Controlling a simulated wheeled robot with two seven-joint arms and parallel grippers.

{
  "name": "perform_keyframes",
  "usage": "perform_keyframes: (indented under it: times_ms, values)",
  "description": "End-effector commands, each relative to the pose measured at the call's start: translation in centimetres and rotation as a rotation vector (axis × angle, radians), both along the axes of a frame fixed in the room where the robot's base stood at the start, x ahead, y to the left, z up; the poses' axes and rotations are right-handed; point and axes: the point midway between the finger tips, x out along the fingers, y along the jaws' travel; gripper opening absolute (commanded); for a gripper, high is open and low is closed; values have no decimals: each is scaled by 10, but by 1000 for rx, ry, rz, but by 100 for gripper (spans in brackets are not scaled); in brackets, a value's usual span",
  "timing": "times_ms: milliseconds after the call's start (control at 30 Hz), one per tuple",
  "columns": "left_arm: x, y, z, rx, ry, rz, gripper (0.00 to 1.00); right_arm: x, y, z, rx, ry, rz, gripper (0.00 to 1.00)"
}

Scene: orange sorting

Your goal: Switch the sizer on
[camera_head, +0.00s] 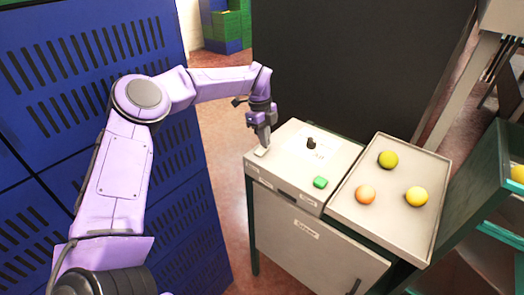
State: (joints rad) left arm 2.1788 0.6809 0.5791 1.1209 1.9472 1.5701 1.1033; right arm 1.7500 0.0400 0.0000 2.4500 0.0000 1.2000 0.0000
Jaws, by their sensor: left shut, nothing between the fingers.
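The sizer appears to be the pale grey cabinet (290,212) with a sloped control top. On its top are a black knob (311,143) on a white label and a green button (320,182) near the front edge. A small whitish piece (261,152) is at the top's left edge. My left gripper (264,143) is shut and empty, pointing down at that left edge, just above or touching the whitish piece; I cannot tell which. The knob and button are to its right. My right gripper is not in view.
Blue slatted crates (50,70) stand at the left, a dark panel (340,60) behind. Green shelving (490,190) stands at the right.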

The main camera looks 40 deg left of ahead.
Motion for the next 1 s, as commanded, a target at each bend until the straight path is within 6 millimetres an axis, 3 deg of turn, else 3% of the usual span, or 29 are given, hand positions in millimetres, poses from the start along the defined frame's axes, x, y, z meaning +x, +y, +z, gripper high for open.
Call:
perform_keyframes:
  times_ms: [533, 1000]
  values:
    - [0, 0, -5, 0, 0, 0, 0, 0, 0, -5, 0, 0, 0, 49]
    - [0, 0, 38, 0, -1, 0, 0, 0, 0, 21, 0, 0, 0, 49]
